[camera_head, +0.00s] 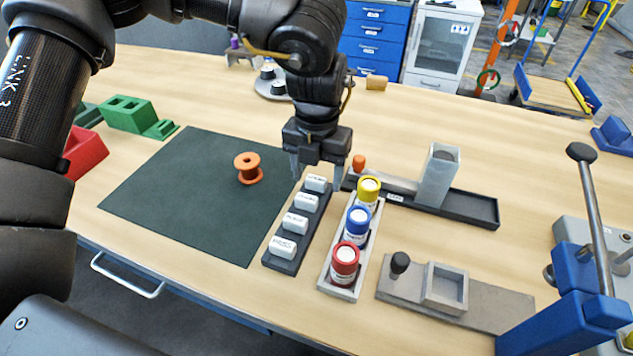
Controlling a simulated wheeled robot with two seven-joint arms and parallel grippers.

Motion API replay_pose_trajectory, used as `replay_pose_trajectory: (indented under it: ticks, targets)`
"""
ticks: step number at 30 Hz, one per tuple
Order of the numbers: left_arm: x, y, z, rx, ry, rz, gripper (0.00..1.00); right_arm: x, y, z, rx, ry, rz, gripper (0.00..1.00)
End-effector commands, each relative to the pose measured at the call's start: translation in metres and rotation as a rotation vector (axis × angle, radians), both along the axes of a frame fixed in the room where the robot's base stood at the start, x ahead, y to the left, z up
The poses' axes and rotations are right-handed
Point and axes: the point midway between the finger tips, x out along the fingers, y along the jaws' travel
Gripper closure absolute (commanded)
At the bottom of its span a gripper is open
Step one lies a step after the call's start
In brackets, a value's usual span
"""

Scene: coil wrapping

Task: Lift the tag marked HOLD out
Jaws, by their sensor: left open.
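A dark rack (270,261) holds a row of several white tags, from the far tag (316,183) to the near tag (283,246). Two more tags stand between them, the second (306,202) and the third (295,222). Their print is too small to read, so I cannot tell which is marked HOLD. My left gripper (317,179) is open, pointing down at the rack's far end. Its fingers appear on either side of the far tag; I cannot tell if they touch it. My right gripper is not in view.
Right of the rack, a grey tray (340,291) holds yellow, blue and red-topped cans. A dark mat (190,190) with an orange spool (248,169) lies left. A grey fixture (480,308) and a blue lever press (570,310) stand right.

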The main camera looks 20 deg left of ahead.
Motion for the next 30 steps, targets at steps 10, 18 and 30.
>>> replay_pose_trajectory:
  ticks: [10, 18, 30]
  targets:
    - [0.0, 0.0, 0.0, 0.0, 0.0, 0.0, 0.59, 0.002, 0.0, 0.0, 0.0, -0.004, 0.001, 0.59]
    - [0.0, 0.0, 0.0, 0.0, 0.0, 0.0, 0.86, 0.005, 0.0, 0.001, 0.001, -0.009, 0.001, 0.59]
    - [0.001, 0.0, 0.016, 0.001, -0.003, 0.001, 0.86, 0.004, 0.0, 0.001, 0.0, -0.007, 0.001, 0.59]
